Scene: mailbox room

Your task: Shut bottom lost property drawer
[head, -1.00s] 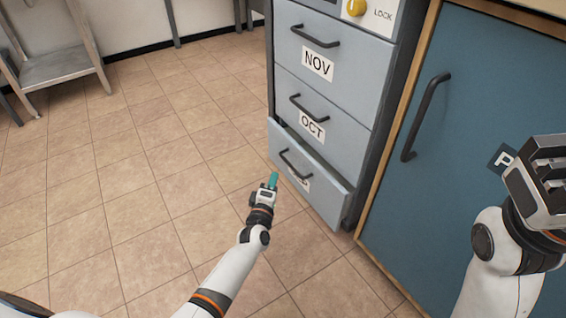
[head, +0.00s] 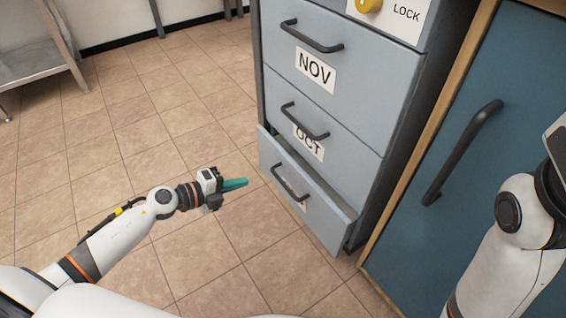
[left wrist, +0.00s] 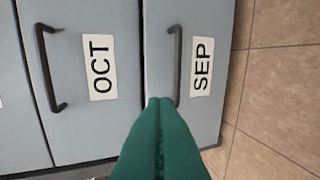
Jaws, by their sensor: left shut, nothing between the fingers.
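The bottom drawer (head: 325,219) of the grey-blue cabinet is pulled part way out, with a dark gap above its front. It has a dark bar handle (head: 289,183), and the left wrist view shows its SEP label (left wrist: 201,66). My left gripper (head: 243,184) has teal fingers, closed together and empty. In the head view it is just left of the drawer front. In the left wrist view its fingertips (left wrist: 159,102) overlap the drawer front beside the handle; I cannot tell whether they touch. My right arm is at the right edge, its fingers out of frame.
The OCT drawer (head: 345,142) and NOV drawer (head: 375,75) above are shut. A blue door (head: 480,190) with a long dark handle (head: 462,150) stands to the right. A metal table (head: 35,70) is at far left. The tiled floor left of the cabinet is clear.

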